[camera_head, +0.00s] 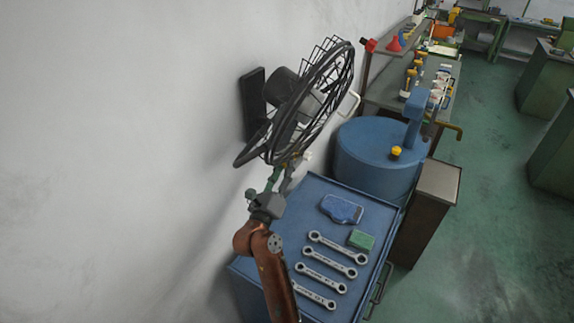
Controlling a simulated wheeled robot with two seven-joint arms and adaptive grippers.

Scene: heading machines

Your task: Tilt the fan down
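A black wall fan (310,105) with a wire cage is mounted on the light wall by a dark bracket (254,104). Its cage leans, with the upper part farther right than the lower part. The fingers are small and partly hidden by the cage. My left gripper is not in view.
Below the fan is a blue cart top (378,212) with several wrenches (325,262), a green block (361,240) and a blue item (341,209). A blue drum (375,160) and a cluttered bench (440,75) stand behind.

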